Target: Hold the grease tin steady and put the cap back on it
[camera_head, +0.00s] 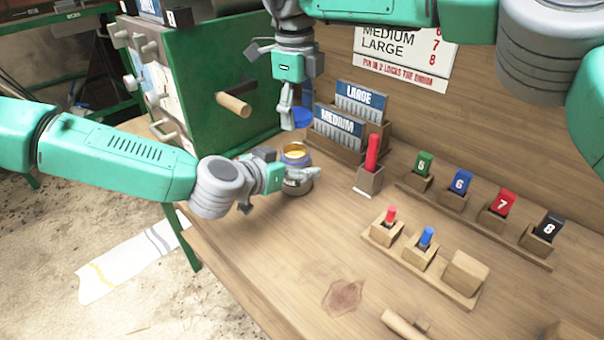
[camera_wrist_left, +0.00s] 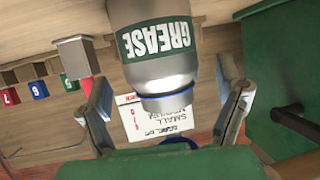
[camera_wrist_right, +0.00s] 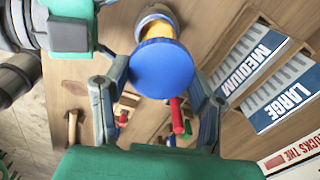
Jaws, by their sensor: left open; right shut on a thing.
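The grease tin (camera_head: 295,159) stands upright and uncapped on the bench, with amber grease showing in its mouth. In the left wrist view the tin (camera_wrist_left: 157,50) appears upside down with its GREASE label. My left gripper (camera_head: 298,180) is open at the tin, one finger on either side of it. The blue cap (camera_head: 303,117) is in my right gripper (camera_head: 289,108), which is shut on its edges above the tin. In the right wrist view the cap (camera_wrist_right: 161,68) covers part of the tin's mouth, with a visible gap between them in the head view.
The LARGE and MEDIUM card holders (camera_head: 340,125) stand close behind the tin. A green cabinet (camera_head: 215,85) with a wooden handle (camera_head: 234,105) stands at left.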

